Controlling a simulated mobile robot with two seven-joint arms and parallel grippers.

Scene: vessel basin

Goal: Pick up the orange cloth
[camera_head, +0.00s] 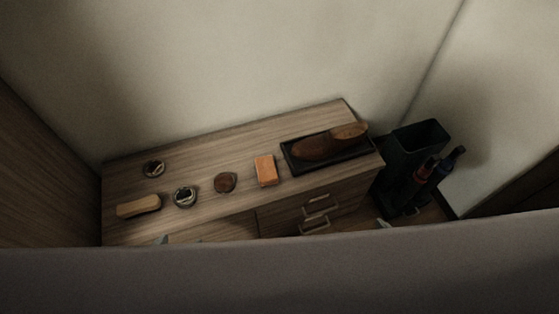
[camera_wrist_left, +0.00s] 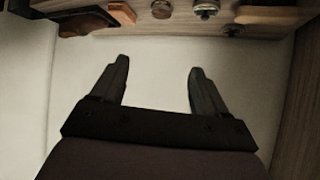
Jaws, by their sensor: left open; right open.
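The orange cloth (camera_head: 265,170) is a small folded block lying flat on the wooden cabinet top (camera_head: 225,150), left of the shoe tray. Just the tip of my left gripper (camera_head: 162,240) shows at the cabinet's front, low and left of the cloth. In the left wrist view, my left gripper (camera_wrist_left: 158,80) is open with nothing between its fingers, and the cabinet's things lie along the top edge. A small pale tip of my right gripper (camera_head: 385,223) shows low at the right, away from the cloth. Most of both grippers is hidden in the head view.
A brown shoe (camera_head: 320,145) lies on a black tray (camera_head: 366,152). A brown round pad (camera_head: 225,183), an open tin (camera_head: 185,196), another round tin (camera_head: 153,169) and a brush (camera_head: 138,206) lie left of the cloth. A dark bin (camera_head: 413,140) stands right of the cabinet.

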